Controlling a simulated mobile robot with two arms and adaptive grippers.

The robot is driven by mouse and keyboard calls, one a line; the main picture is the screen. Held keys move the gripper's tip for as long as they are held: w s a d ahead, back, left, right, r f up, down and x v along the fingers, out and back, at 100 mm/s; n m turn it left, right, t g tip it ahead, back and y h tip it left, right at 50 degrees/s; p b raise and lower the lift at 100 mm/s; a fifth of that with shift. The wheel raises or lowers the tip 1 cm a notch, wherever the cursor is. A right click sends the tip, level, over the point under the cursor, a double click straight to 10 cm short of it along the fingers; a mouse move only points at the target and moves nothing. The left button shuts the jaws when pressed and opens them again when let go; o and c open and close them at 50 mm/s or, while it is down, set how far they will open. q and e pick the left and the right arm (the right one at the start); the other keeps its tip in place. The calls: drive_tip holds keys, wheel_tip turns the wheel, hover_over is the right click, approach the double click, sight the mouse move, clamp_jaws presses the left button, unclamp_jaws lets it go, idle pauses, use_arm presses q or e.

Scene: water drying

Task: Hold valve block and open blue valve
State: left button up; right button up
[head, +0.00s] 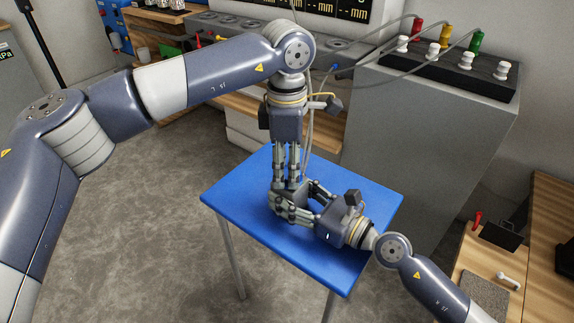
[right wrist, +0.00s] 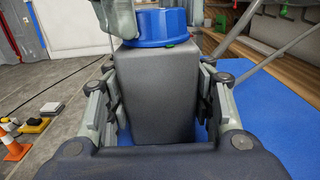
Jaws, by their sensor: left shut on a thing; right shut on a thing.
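The grey valve block (right wrist: 157,95) stands upright in the right wrist view with the blue valve (right wrist: 163,27) on its top. My right gripper (head: 285,203) is shut on the block, a finger on either side of it. My left gripper (head: 289,186) points down from above and is shut on the blue valve. One of its fingers shows against the left side of the valve in the right wrist view. In the head view the grippers hide nearly all of the block and valve. The valve's turn angle cannot be told.
The block is over a small blue table (head: 235,193), whose top is otherwise clear. A grey cabinet (head: 420,130) with a black manifold (head: 450,72) and hoses stands behind. A wooden bench (head: 545,235) is at right. An orange cone (right wrist: 14,147) is on the floor.

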sight(287, 172)
use_arm(q)
drive_tip(key=o, duration=1.1)
wheel_tip(287, 172, up, 12)
use_arm(e)
drive_tip(key=o, duration=1.2)
